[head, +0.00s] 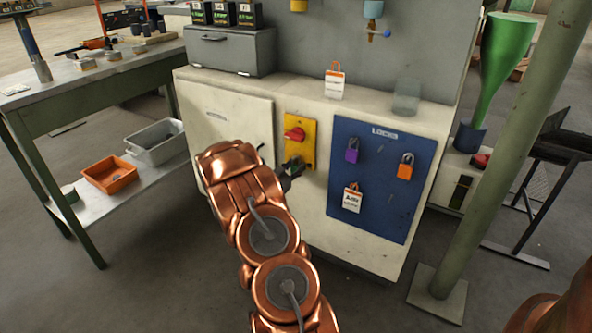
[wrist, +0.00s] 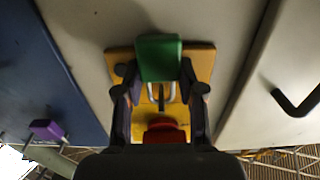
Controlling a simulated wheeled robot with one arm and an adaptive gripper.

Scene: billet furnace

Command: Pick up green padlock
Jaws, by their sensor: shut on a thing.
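The green padlock (wrist: 159,58) is between my gripper's fingers (wrist: 159,85) in the wrist view, with its shackle towards the red rotary handle. My gripper is shut on it. Behind it is the yellow switch plate (wrist: 203,60) with the red handle (wrist: 165,134). In the head view my gripper (head: 291,171) is at the lower part of the yellow plate (head: 307,128), below the red handle (head: 294,134). I cannot make out the green padlock clearly in the head view. I cannot tell whether its shackle goes through the switch.
A blue lock board (head: 372,225) to the right holds a purple padlock (head: 352,156), an orange padlock (head: 404,172) and a white tag (head: 351,201). A green post (head: 500,150) stands further right. A workbench (head: 100,75) stands at left. A black handle (wrist: 297,104) shows beside my gripper.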

